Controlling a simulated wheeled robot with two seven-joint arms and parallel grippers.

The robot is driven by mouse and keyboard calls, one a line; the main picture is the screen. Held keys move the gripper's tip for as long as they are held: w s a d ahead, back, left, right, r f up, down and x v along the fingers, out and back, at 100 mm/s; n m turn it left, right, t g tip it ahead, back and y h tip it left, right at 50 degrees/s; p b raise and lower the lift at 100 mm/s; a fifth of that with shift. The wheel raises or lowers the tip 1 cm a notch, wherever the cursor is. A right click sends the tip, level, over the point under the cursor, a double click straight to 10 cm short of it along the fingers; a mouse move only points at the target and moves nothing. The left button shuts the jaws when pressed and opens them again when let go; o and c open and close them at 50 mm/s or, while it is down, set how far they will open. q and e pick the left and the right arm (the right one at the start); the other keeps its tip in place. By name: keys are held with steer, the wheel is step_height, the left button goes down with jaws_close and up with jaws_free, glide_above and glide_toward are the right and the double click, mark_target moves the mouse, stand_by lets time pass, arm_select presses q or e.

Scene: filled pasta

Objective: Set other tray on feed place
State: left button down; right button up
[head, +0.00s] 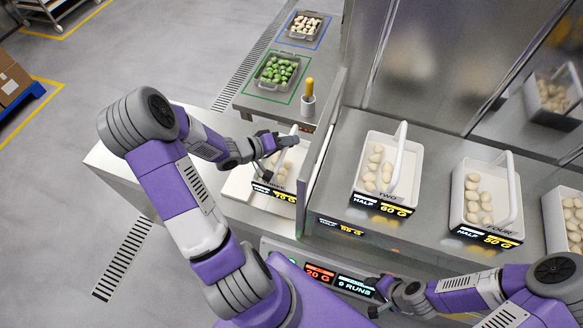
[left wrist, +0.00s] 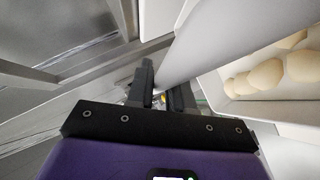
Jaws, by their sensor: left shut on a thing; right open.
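My left gripper (head: 274,143) is shut on the handle of a white tray (head: 292,192) with pale filled pasta and a "70 G" label. The tray is at the left end of the counter, over a pale flat surface (head: 238,186); I cannot tell whether it touches. In the left wrist view the fingers (left wrist: 160,97) close on the white handle (left wrist: 192,45), with pasta beside it. Other white trays with pasta stand to the right: "TWO" (head: 359,186), "FOUR" (head: 458,214) and one at the edge (head: 551,217). My right gripper (head: 376,296) is open and empty near the display.
A metal divider (head: 318,150) stands just right of the held tray. A bare counter spot lies behind a "55 G" label (head: 340,228). Behind are a grey tray of green pieces (head: 262,84), a grey tray of pale pieces (head: 291,34) and a cup with a yellow handle (head: 308,104).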

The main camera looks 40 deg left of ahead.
arm_select(q)
step_height(320, 180, down, 4)
steer(key=r, duration=0.1)
steer(key=b, duration=0.1)
glide_above(288, 167)
steer(key=shift+f, duration=2.55)
steer(key=c, duration=1)
jaws_free()
steer(key=shift+f, duration=0.15)
